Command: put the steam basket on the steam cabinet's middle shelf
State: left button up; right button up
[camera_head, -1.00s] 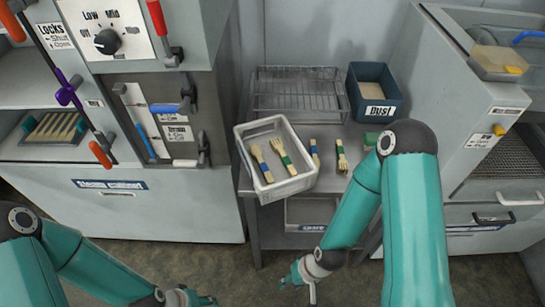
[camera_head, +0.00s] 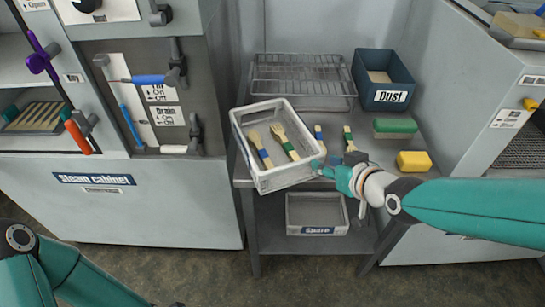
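A pale grey basket (camera_head: 272,178) stands tilted in the picture on the metal table, with a wooden fork and spoon with coloured bands inside. I take it as the steam basket. My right gripper (camera_head: 335,173), with teal fingers, is at the basket's right front side, close to its rim. I cannot tell whether it touches or how far its fingers are apart. The steam cabinet (camera_head: 140,205) is on the left. Its open bay shows a shelf (camera_head: 12,136) bearing a dark tray of several wooden strips (camera_head: 40,118).
A wire rack (camera_head: 300,75) and a blue "Dust" bin (camera_head: 384,82) stand behind. Two banded wooden utensils (camera_head: 348,138), a green block (camera_head: 395,125) and a yellow block (camera_head: 414,161) lie to the right. A grey bin (camera_head: 317,212) sits below. Lever handles (camera_head: 75,135) edge the cabinet bay.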

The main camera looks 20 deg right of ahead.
notch_tip(320, 180, up, 5)
jog(key=d+t+b, duration=0.1)
jog(key=d+t, duration=0.1)
send_near(304, 125)
jog(key=shift+h, duration=0.3)
jog(key=x, duration=0.4)
jog(key=shift+s+a+f, duration=0.1)
jog(key=shift+f, duration=0.15)
jog(key=shift+r+p+x, duration=0.1)
jog(key=shift+p+x, duration=0.25)
jog(key=shift+x, duration=1.05)
jog(key=shift+r+p+x, duration=0.15)
jog(key=shift+p+x, duration=0.2)
jog(key=shift+x, duration=1)
pick_arm(q)
jog(key=shift+f, duration=0.25)
pick_arm(e)
jog(key=shift+a, duration=0.1)
grip_shut()
